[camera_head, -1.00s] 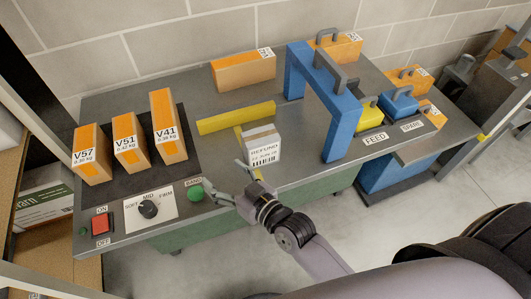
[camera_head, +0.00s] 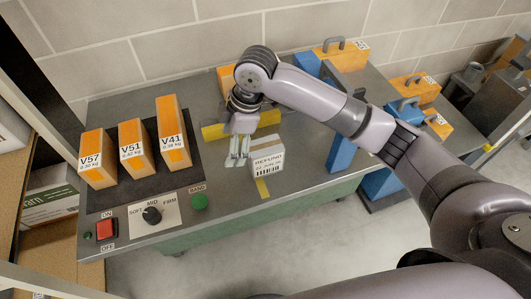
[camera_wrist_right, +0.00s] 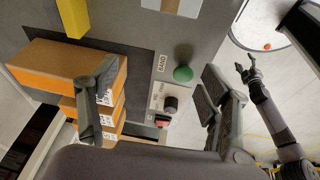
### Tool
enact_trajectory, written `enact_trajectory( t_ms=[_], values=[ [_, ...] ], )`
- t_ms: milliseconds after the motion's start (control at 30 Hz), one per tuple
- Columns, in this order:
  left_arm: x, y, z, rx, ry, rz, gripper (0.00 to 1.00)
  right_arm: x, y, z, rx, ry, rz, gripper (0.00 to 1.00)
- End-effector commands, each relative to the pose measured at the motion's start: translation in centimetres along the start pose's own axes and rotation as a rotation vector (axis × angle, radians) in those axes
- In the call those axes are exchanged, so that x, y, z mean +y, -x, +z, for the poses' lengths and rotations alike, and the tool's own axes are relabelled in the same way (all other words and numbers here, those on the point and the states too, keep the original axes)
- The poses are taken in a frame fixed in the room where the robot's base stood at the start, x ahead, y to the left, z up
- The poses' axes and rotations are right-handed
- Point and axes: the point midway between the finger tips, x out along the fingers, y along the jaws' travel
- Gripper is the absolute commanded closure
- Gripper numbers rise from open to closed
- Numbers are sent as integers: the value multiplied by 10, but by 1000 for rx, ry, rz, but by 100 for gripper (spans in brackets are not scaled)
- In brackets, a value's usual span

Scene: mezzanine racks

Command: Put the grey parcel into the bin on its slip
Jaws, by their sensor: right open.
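The grey parcel (camera_head: 268,163) stands upright near the front edge of the bench. Its white label reads REFUND above smaller print and a barcode. My right gripper (camera_head: 238,158) hangs fingers down just left of the parcel, apart from it, open and empty. In the right wrist view its two fingers (camera_wrist_right: 157,100) are wide apart with nothing between them. Part of a box with a white label (camera_wrist_right: 178,5) shows at that view's top edge, likely the parcel. My left gripper (camera_wrist_right: 246,70) shows open and empty at the right of that view. I cannot make out a bin.
Orange boxes V57 (camera_head: 97,160), V51 (camera_head: 135,147) and V41 (camera_head: 173,135) stand on a dark mat. In front are a red switch (camera_head: 105,229), a dial (camera_head: 152,215) and a green button (camera_head: 199,202). A yellow bar (camera_head: 213,131) and blue frame (camera_head: 340,152) flank the parcel.

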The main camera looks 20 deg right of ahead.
Motion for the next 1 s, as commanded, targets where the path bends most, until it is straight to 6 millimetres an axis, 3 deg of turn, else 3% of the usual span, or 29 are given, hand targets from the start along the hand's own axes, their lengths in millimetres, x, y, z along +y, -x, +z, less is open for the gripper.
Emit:
enact_trajectory(
  t_ms=[33, 200, 367, 467, 800, 1000],
  values=[
    [0, 2, 0, 0, 0, 0, 45, 7, 20, 14, -71, 18, -11, 28],
    [0, 3, -1, 1, 0, 0, 45, 10, 64, 48, -235, 52, -71, 28],
    [0, 4, -1, 1, 0, 0, 45, 10, 75, 60, -286, 58, -95, 28],
    [0, 7, -2, 2, 0, 0, 45, 8, 63, 64, -289, 58, -100, 28],
    [-1, 18, -4, 4, 0, -1, 45, 2, -7, 84, -286, 57, -97, 28],
    [-1, 21, -5, 5, 0, -1, 45, 1, -33, 92, -285, 59, -95, 28]
  ],
)
